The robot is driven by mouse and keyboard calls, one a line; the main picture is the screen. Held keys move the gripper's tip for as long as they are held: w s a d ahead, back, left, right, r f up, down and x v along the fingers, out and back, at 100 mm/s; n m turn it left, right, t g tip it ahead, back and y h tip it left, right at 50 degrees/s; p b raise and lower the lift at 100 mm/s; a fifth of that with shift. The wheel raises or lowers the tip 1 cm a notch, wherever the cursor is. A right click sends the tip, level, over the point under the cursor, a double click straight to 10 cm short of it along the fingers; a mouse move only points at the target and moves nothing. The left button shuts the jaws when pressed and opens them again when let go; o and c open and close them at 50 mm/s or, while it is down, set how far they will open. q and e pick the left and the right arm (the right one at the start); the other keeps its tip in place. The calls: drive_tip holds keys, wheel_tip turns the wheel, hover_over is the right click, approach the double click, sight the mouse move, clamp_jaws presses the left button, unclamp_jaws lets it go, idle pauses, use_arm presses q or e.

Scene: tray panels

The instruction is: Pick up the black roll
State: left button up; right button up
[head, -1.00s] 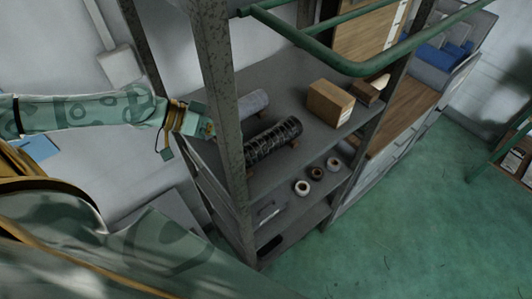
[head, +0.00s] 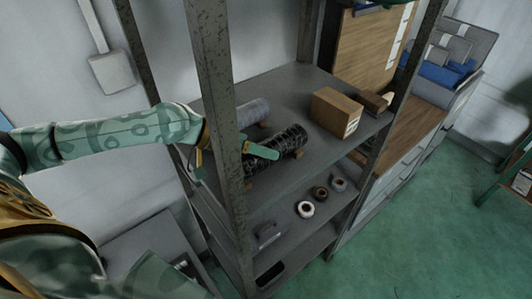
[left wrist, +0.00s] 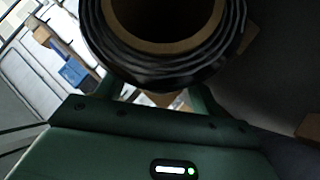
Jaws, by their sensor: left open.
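The black roll (head: 282,145) lies on the upper shelf of the metal rack, its near end partly hidden by the rack post and my left gripper. My left gripper (head: 238,166) is open at the near end of the roll, with one green finger showing right of the post. In the left wrist view the roll's end (left wrist: 235,58) fills the top, with its brown cardboard core facing the camera. The fingers show beneath the roll's edge; whether they touch it I cannot tell. My right gripper is not in view.
A grey roll (head: 252,112) lies behind the black one. A cardboard box (head: 335,112) stands farther right on the shelf. The rack post (head: 216,100) rises right beside my left gripper. Tape rolls (head: 306,209) sit on the lower shelf.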

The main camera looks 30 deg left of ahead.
use_arm(q)
drive_tip(key=shift+w+d+f, duration=0.1)
drive_tip(key=c, duration=1)
drive_tip(key=shift+c, duration=0.2)
